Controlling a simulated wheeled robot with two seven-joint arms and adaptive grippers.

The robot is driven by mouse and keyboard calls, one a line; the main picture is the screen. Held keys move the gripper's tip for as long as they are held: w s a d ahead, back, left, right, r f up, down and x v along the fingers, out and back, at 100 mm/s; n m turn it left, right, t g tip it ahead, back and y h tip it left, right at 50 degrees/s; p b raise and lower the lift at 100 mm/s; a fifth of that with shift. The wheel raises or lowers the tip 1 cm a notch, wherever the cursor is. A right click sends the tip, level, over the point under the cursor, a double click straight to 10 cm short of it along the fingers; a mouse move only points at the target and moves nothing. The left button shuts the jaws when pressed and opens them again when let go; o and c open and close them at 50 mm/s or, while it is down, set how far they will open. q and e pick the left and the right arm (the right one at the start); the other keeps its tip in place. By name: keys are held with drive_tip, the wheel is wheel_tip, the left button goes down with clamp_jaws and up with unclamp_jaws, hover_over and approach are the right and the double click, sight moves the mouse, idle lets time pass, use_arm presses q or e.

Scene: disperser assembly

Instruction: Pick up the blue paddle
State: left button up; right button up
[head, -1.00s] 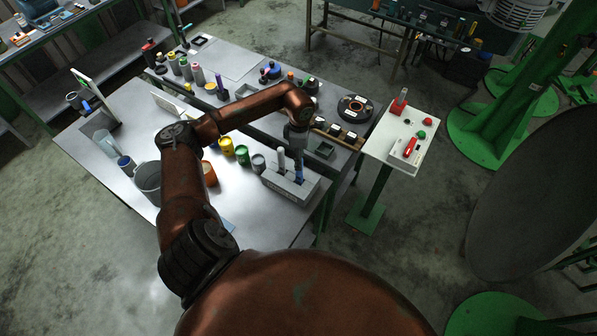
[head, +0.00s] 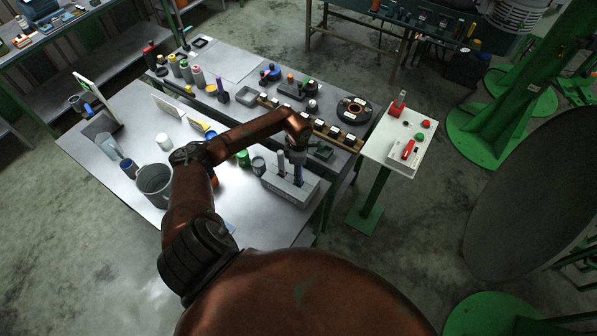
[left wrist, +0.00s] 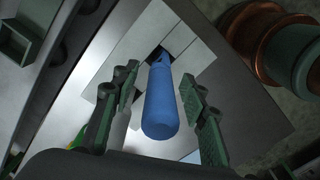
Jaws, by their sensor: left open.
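The blue paddle (head: 298,176) stands in a slot of a light grey holder block (head: 279,190) near the right end of the metal table. In the left wrist view its blue rounded handle (left wrist: 160,103) points toward the camera, and its lower end goes into the dark slot of the holder (left wrist: 196,54). My left gripper (head: 297,159) is above the paddle. In the left wrist view my left gripper (left wrist: 157,88) is open, with one finger on each side of the handle and gaps visible. A grey-white paddle (head: 280,158) stands in the slot beside it. My right gripper is not in view.
A small green can (head: 243,158) and a grey cup (head: 258,165) stand left of the holder. A grey bucket (head: 154,181) is farther left. A control stand (head: 398,135) with red and green buttons is to the right. A wooden rack (head: 330,131) lies behind.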

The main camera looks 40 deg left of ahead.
use_arm(q)
clamp_jaws()
idle(0.5)
drive_tip(key=shift+r, duration=0.15)
